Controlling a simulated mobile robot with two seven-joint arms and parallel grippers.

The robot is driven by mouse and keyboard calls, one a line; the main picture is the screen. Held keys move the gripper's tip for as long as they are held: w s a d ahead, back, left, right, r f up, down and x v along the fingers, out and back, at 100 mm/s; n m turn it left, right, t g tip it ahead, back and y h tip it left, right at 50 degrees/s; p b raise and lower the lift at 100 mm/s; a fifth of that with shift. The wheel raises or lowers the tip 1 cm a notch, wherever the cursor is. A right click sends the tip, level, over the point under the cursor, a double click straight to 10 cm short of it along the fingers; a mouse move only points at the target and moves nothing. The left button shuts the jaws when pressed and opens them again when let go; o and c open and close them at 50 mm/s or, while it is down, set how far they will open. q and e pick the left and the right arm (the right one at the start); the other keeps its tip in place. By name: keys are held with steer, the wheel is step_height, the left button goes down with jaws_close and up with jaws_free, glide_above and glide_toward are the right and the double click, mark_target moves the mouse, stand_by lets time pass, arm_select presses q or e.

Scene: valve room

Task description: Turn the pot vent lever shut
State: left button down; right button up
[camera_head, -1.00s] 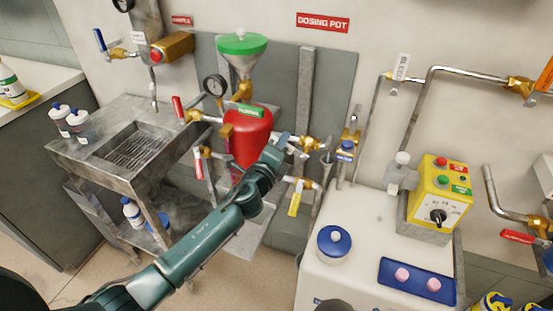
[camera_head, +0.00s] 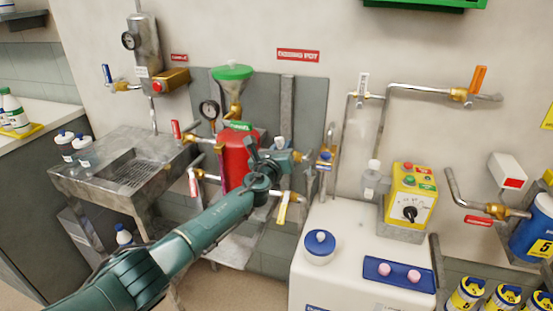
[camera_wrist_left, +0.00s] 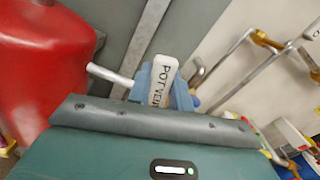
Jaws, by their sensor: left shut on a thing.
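The red dosing pot (camera_head: 236,160) hangs on the grey wall panel below a funnel with a green lid (camera_head: 232,73). It also shows at the left of the left wrist view (camera_wrist_left: 45,60). The pot vent lever, with a white tag reading "POT VE…" (camera_wrist_left: 161,84), stands right of the pot, beside a metal pipe stub. My left gripper (camera_head: 281,146) is at this lever, with its blue fingers on both sides of it in the left wrist view (camera_wrist_left: 161,88). It is shut on the lever. My gripper and wrist hide most of the vent valve in the head view. My right gripper is not in view.
A yellow-handled valve (camera_head: 282,208) sits just below my wrist. A red-handled valve (camera_head: 178,131) is left of the pot. A white tank (camera_head: 345,240) and a yellow control box (camera_head: 411,195) stand at the right. A steel sink (camera_head: 125,165) is at the left.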

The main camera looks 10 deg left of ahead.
arm_select(q)
steer(key=shift+d+r+m, duration=0.1)
steer(key=shift+d+m, duration=0.35)
steer(key=shift+m, duration=0.25)
steer(key=shift+s+d+m, duration=0.1)
steer(key=shift+d+m, duration=0.15)
steer(key=shift+m, duration=0.25)
steer(key=shift+d+m+p, duration=0.15)
steer(key=shift+m+p, duration=0.15)
steer(key=shift+p, duration=0.05)
steer(key=shift+d, duration=0.1)
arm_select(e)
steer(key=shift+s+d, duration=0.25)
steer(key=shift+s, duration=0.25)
arm_select(q)
steer(key=c, duration=1.3)
jaws_free()
steer(key=shift+o, duration=0.2)
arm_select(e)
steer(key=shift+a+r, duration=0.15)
arm_select(q)
steer(key=shift+s, duration=0.1)
